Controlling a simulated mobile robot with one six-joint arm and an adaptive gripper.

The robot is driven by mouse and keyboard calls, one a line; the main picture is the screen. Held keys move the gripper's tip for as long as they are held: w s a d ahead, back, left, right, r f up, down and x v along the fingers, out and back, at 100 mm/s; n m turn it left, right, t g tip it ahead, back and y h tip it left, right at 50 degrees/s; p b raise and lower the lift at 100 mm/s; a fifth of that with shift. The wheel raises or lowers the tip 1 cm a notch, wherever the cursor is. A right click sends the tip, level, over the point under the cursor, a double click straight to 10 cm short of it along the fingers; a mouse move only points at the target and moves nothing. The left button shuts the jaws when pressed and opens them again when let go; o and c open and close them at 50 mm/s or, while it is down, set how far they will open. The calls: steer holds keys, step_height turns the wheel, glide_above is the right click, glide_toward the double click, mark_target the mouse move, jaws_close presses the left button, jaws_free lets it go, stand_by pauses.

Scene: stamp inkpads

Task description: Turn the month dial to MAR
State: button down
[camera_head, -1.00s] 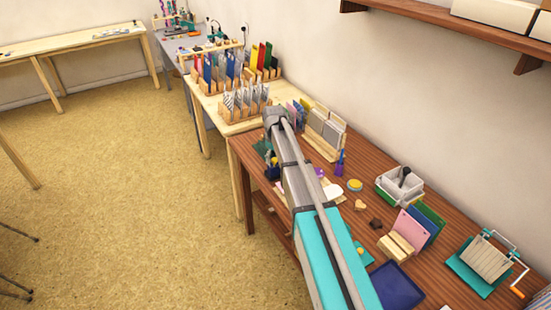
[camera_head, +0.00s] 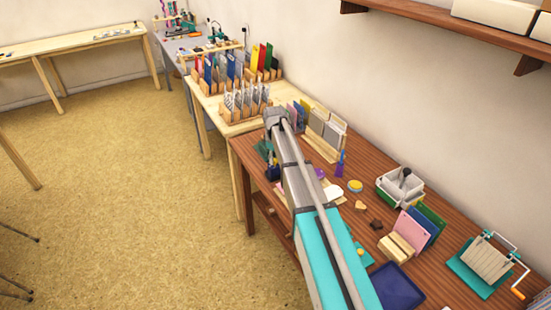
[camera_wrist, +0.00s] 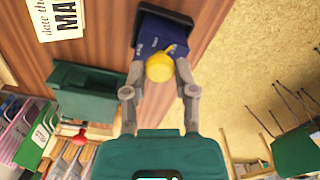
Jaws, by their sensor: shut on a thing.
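In the wrist view, a dark blue block (camera_wrist: 178,30) with small pale lettering carries a round yellow knob (camera_wrist: 160,67). The lettering is too small to read surely. My gripper (camera_wrist: 160,80) is shut on the yellow knob, one finger on each side. A white card (camera_wrist: 60,18) with large black letters beginning "MA" lies on the wood to the left. In the head view, my arm hides my gripper, and only part of the blue block (camera_head: 272,172) shows at the table's left edge.
A dark green box (camera_wrist: 80,92) stands left of my gripper in the wrist view. In the head view, the brown table (camera_head: 440,215) also holds a grey-white caddy (camera_head: 388,187), a blue tray (camera_head: 397,288) and upright cards. Open floor lies to the left.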

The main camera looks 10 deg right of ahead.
steer(key=n, duration=1)
steer(key=shift+n, duration=0.3)
stand_by(0.4)
steer(key=shift+c, duration=2)
jaws_free()
